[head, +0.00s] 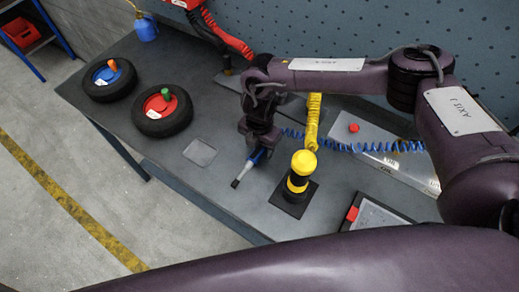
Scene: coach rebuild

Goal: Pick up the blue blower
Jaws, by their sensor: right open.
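The blue blower (253,160) lies over the grey bench, left of the yellow and black post. Its pale nozzle with a dark tip points down and left. A coiled blue hose (345,147) runs from near its upper end to the right. My right gripper (262,146) is open and points down at the blower's upper end, with its fingers around or just above it. The gripper hides that end, and I cannot tell whether the fingers touch it. My left gripper is not in view.
The yellow and black post (299,178) stands close right of the blower on a dark base. Two wheels (163,110) (109,79) lie on the bench at left. A blue oil can (146,30) stands at the back. The bench is clear around the small grey plate (199,152).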

